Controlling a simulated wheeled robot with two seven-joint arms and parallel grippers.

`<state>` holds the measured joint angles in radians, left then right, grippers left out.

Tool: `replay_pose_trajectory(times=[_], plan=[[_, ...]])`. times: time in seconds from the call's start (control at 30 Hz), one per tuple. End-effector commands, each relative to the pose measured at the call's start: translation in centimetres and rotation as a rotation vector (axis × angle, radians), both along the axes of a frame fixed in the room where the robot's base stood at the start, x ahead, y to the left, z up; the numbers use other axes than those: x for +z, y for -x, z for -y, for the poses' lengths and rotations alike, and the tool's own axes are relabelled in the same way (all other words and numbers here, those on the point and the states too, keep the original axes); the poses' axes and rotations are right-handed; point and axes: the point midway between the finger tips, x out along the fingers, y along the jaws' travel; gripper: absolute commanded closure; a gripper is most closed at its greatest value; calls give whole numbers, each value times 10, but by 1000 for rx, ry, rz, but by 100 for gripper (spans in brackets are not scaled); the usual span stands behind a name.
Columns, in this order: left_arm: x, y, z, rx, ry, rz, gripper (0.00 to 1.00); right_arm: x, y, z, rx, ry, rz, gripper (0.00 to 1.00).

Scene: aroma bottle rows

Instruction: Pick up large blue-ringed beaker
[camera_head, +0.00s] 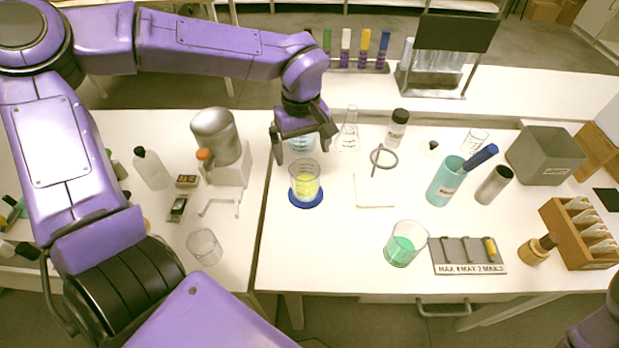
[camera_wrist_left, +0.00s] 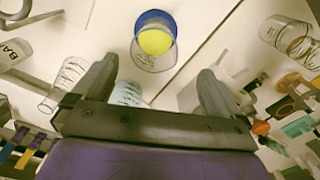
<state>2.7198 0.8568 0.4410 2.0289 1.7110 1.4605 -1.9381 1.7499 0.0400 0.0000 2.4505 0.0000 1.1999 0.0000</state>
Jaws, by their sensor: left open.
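A clear beaker with yellow liquid (camera_head: 305,181) stands upright on a round blue base (camera_head: 306,203) near the middle of the table. In the left wrist view, this beaker (camera_wrist_left: 154,58) and the blue disc around its yellow contents lie beyond my fingertips. A second glass vessel with a pale blue tint (camera_head: 301,144) stands just behind it, partly hidden by my gripper; it also shows in the left wrist view (camera_wrist_left: 127,93). My left gripper (camera_head: 305,150) is open and empty, above and behind the yellow beaker. My right gripper is out of view.
A conical flask (camera_head: 348,132) and ring stand (camera_head: 383,160) are to the right. A green-liquid beaker (camera_head: 404,245) stands nearer the front. A grey dispenser (camera_head: 214,134) and empty beaker (camera_head: 205,247) are left. The front table area below the yellow beaker is clear.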

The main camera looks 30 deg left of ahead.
Motion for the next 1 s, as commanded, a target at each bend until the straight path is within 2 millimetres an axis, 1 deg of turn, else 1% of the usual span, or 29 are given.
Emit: replay_pose_trajectory(times=[0.03,0.1,0.27,0.4,0.5,0.6,0.77,0.8,0.87,0.9,0.97,1.0], plan=[[-10,1,0,-2,-1,-4,0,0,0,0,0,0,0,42],[-23,0,0,0,-1,-5,0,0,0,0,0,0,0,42],[-41,-2,0,0,-2,-2,0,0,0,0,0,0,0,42],[-65,-8,-1,0,-3,-5,0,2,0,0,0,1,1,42],[-82,-9,-1,0,-1,-4,0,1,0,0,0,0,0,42],[-88,-10,-1,0,0,-1,0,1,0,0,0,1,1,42],[-89,-10,-1,0,0,0,0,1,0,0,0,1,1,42],[-89,-10,-1,0,0,0,4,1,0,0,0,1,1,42],[-89,-10,-1,0,0,0,23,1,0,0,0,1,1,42],[-89,-10,-1,0,0,0,36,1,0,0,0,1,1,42],[-89,-10,-1,0,0,0,56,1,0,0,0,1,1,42],[-89,-10,-1,0,0,0,69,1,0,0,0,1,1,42]])
